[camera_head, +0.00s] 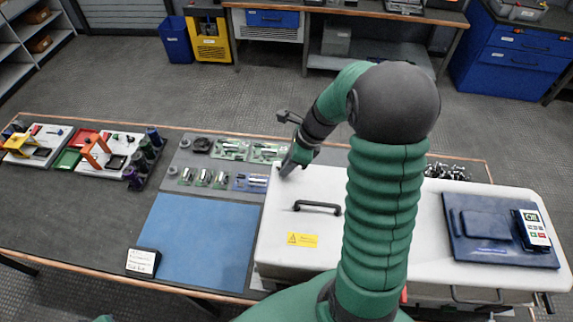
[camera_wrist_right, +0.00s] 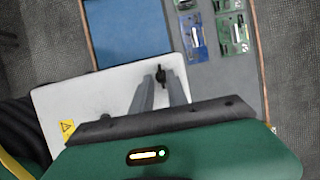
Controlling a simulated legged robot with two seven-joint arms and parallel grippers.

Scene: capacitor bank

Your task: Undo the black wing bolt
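The black wing bolt (camera_wrist_right: 161,75) stands on the white lid (camera_wrist_right: 115,90) close to its edge, in the right wrist view. My right gripper (camera_wrist_right: 160,84) points down at it, its two grey fingers apart, with the bolt showing between and just beyond the fingertips. I cannot tell whether the fingers touch it. In the head view my right gripper (camera_head: 287,168) is at the far left corner of the white lid (camera_head: 270,225), and it hides the bolt there. My left gripper is not in view.
The lid carries a black handle (camera_head: 317,207), a yellow warning label (camera_head: 302,240) and a dark blue panel (camera_head: 490,232). Circuit boards (camera_head: 232,150) lie left of the gripper. A blue mat (camera_head: 200,240) is clear. A small sign (camera_head: 142,262) stands at the table's front.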

